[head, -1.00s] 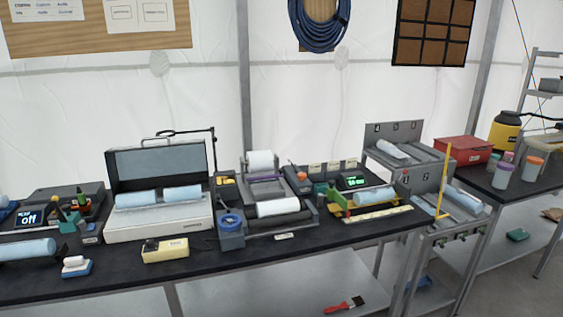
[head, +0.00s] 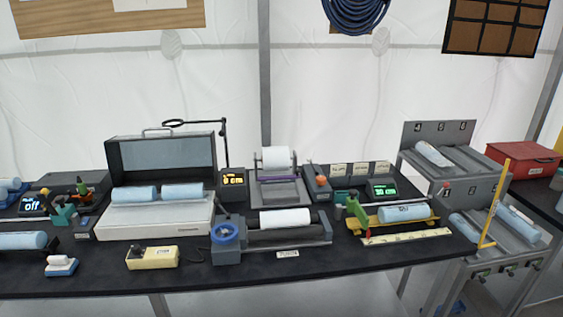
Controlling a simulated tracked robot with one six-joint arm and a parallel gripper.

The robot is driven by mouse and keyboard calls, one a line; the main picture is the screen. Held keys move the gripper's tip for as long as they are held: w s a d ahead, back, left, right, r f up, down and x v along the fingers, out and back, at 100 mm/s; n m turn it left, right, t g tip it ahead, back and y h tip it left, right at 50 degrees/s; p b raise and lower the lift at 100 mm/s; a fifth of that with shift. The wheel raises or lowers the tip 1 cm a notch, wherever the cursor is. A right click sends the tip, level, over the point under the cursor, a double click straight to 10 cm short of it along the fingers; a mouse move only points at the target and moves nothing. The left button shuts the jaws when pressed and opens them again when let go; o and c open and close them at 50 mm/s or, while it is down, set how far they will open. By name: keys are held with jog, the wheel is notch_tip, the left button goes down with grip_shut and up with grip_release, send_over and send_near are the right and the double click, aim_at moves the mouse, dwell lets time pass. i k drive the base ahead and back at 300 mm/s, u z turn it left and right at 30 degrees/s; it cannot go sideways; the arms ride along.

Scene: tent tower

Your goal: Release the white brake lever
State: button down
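I cannot make out a white brake lever for certain. The grey roller device (head: 290,240) at the middle front of the table has a blue handwheel (head: 226,232) on its left and a white roll (head: 285,219) across its top. A small label lies in front of it. My gripper is not in view.
The black table (head: 100,284) is crowded. An open case (head: 160,225) with blue rolls stands left of centre, a cream box (head: 152,257) before it. A green and yellow holder (head: 400,220) with a blue roll is at right. Numbered grey racks (head: 438,136) and a red box (head: 522,160) stand further right.

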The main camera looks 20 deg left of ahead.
aim_at(308, 160)
jog(key=u, duration=0.35)
jog(key=i, duration=0.6)
jog(key=u, duration=0.95)
jog(key=i, duration=0.75)
jog(key=u, duration=0.45)
